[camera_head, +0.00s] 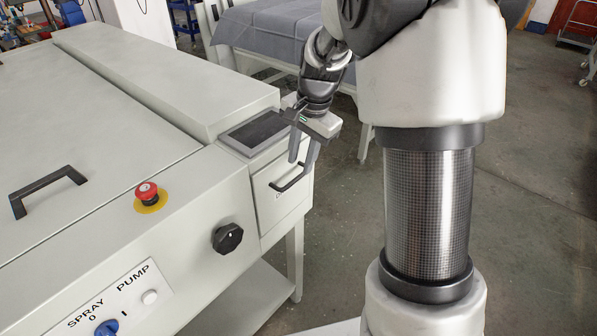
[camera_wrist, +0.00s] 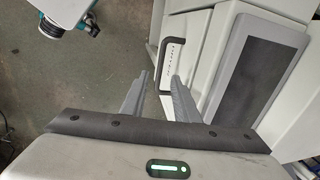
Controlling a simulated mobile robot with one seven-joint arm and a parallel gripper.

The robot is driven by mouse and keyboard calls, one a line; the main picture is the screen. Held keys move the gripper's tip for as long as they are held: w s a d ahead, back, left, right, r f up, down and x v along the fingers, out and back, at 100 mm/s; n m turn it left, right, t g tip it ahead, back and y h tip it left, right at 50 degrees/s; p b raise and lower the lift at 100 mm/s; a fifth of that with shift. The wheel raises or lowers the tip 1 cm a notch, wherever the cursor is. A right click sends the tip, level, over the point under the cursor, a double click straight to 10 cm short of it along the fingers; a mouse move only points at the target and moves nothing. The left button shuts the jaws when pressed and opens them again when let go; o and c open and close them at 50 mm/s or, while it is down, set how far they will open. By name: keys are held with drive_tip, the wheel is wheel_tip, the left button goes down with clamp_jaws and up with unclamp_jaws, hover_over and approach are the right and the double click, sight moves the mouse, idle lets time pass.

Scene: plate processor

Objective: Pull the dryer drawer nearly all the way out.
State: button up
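The dryer drawer has a pale front panel (camera_head: 268,203) at the right end of the machine, and it looks flush with its housing. Its black bar handle (camera_head: 289,184) is on that panel; it also shows in the wrist view (camera_wrist: 163,50) just beyond my fingertips. My gripper (camera_head: 303,160) points down over the handle, with its two grey fingers apart and nothing seen between them. The wrist view shows the fingers (camera_wrist: 160,76) spread, with the handle ahead of the gap. Whether a finger touches the handle I cannot tell.
A dark recessed panel (camera_head: 256,132) lies on top of the dryer. A black knob (camera_head: 227,238) and a red emergency button (camera_head: 147,191) are on the machine to the left. A cloth-covered table (camera_head: 275,30) stands behind. The floor (camera_head: 340,215) before the drawer is clear.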

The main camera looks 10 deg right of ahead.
sight(297, 177)
drive_tip(key=shift+w+a+f, duration=0.15)
drive_tip(key=shift+w+f, duration=0.05)
drive_tip(key=shift+f, duration=0.95)
drive_tip(key=shift+w+a+f, duration=0.1)
drive_tip(key=shift+w+f, duration=0.05)
drive_tip(key=shift+f, duration=0.95)
drive_tip(key=shift+c, duration=0.3)
clamp_jaws()
